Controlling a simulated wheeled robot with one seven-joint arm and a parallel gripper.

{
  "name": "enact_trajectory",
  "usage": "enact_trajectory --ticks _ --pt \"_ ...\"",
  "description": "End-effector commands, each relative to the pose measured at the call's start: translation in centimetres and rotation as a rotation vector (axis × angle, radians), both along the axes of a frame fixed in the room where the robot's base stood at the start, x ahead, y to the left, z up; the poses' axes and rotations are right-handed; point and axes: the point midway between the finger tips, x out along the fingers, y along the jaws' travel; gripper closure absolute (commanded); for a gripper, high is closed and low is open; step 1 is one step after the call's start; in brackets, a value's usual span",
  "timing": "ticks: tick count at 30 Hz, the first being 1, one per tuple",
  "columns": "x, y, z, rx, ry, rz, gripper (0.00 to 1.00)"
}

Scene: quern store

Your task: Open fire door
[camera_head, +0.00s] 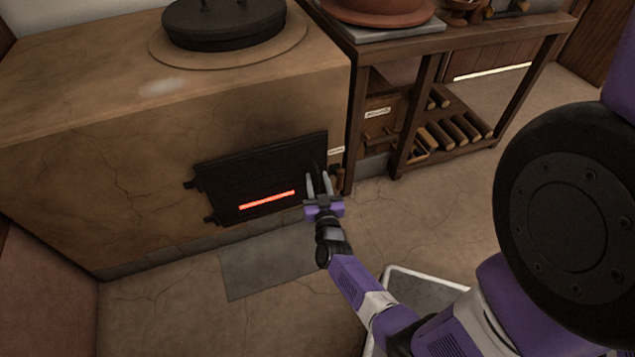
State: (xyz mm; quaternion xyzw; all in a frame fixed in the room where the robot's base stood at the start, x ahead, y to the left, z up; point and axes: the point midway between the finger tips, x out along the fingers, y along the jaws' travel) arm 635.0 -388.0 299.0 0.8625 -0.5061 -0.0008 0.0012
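The black fire door (235,187) is set in the front of a cracked clay oven (150,200). A glowing orange slot shows across its lower middle. Hinges show on its left edge, and it looks shut. A small handle seems to be at its right side, but it is dark and partly hidden by my fingers. My gripper (319,184) is at the right end of the door, with its two pale fingers pointing up and apart. I cannot tell whether the fingers touch the handle.
A grey plate (268,268) lies on the floor below the door. A wooden bench (455,40) with a lower shelf of wooden blocks stands right of the oven. A black lid (224,28) sits on the oven top. A pale tray (425,290) is on the floor near my arm.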

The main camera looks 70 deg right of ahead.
Motion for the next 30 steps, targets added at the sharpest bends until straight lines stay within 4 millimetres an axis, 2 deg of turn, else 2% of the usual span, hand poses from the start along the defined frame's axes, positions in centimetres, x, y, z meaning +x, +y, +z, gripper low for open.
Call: enact_trajectory --ticks 8,13,30 --pt "0.09 -0.11 0.04 0.0 0.0 0.001 0.66" --pt "0.08 -0.09 0.04 0.0 0.0 0.001 0.99" --pt "0.08 -0.09 0.05 0.0 0.0 0.0 1.0"
